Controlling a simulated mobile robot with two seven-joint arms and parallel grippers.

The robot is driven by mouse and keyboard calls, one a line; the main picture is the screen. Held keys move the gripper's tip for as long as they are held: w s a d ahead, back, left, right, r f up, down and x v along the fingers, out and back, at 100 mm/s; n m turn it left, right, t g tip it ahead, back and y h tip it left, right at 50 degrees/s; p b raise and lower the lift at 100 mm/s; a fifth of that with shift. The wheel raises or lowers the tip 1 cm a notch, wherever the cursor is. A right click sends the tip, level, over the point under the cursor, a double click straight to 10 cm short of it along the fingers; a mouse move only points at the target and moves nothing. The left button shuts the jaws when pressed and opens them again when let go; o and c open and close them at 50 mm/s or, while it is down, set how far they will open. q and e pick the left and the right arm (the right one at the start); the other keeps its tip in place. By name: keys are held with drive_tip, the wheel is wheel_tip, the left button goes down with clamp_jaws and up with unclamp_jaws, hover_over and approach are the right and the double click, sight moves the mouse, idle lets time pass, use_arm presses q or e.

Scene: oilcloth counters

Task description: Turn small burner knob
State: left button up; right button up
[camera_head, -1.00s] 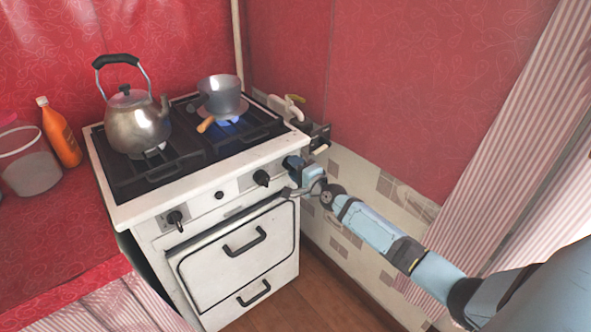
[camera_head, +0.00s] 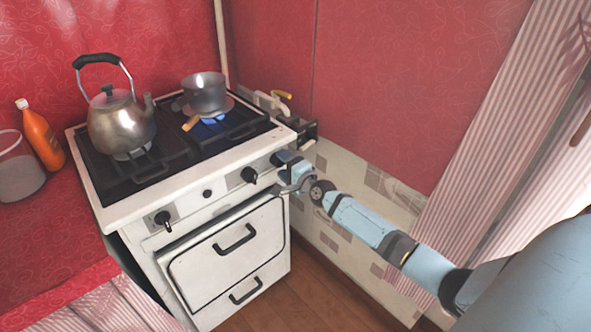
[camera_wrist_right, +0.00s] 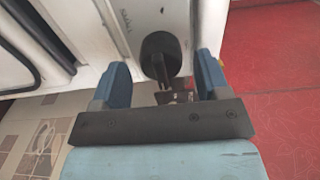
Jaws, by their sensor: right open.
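In the right wrist view a round black knob with a protruding grip (camera_wrist_right: 160,55) sits on the stove's white front panel, beside small lettering that looks like "SMALL". My right gripper (camera_wrist_right: 160,82) is open, its two blue fingers on either side of the knob with gaps visible. My left gripper is out of view.
The white stove (camera_head: 130,206) holds a kettle (camera_head: 121,122) and a small pot (camera_head: 204,94) over a blue flame (camera_head: 213,120). The oven door handle (camera_head: 234,240) juts out below. The tiled wall (camera_head: 345,181) is close on the right.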

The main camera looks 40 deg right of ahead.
use_arm(q)
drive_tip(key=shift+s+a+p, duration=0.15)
drive_tip(key=shift+p, duration=0.55)
use_arm(e)
drive_tip(key=s+d, duration=0.1)
drive_tip(key=s, duration=1.2)
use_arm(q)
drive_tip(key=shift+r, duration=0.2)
use_arm(e)
drive_tip(key=shift+s, duration=0.1)
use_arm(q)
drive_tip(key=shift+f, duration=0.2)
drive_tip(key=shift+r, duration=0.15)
